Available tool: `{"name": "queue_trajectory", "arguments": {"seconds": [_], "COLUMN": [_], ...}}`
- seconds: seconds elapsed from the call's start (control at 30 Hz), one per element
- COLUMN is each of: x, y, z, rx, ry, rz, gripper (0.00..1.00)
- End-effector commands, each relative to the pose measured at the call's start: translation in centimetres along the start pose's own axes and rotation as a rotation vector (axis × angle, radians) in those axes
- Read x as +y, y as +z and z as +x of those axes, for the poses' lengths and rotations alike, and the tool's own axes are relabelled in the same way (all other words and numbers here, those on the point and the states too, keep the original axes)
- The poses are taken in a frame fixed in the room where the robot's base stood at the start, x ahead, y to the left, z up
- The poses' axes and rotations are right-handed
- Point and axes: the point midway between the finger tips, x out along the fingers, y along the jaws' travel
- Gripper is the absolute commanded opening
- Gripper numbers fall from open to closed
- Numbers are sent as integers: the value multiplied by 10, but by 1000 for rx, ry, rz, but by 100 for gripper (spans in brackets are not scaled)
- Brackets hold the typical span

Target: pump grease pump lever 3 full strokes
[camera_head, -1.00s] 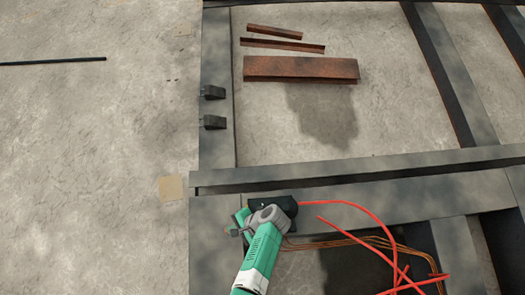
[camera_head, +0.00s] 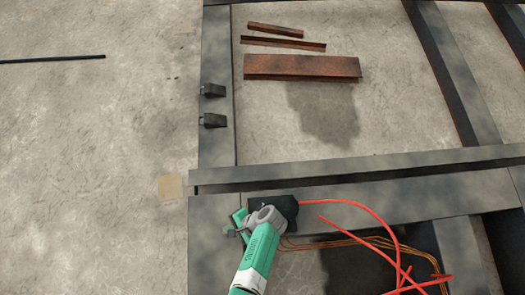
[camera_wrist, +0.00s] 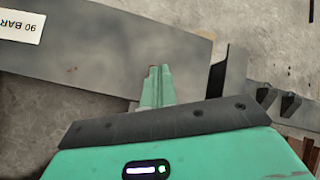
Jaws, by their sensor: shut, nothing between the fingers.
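My gripper (camera_wrist: 160,72) shows in the wrist view as two green fingers pressed together, with nothing between them. They point over a grey steel surface near its edge. In the head view my gripper's end is at the near left corner of the steel frame, largely hidden by my own wrist. I cannot make out a grease pump or its lever in either view. A black block (camera_head: 286,206) sits beside my wrist in the head view; I cannot tell what it is.
The grey steel frame (camera_head: 370,165) crosses the view. Red hoses (camera_head: 365,215) and thin copper-coloured lines (camera_head: 390,243) run right of my wrist. Rusty steel pieces (camera_head: 300,67) lie at the back. Two dark clips (camera_head: 213,121) sit on the left beam. The left floor is mostly clear.

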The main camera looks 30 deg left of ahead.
Motion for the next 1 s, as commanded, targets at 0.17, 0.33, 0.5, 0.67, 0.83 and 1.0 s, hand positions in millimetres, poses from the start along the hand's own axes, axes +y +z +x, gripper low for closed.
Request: {"name": "queue_trajectory", "arguments": {"seconds": [0.17,0.33,0.5,0.67,0.83,1.0], "x": [-1,-5,-7,-9,-11,-12], "y": [1,6,11,14,18,20], "z": [-2,-27,-50,-73,-97,-118], "rx": [1,3,2,2,2,2], "ry": [0,-1,-2,-1,-2,-1], "rz": [0,1,1,1,1,1], "gripper": [0,0,0,0,0,0]}}
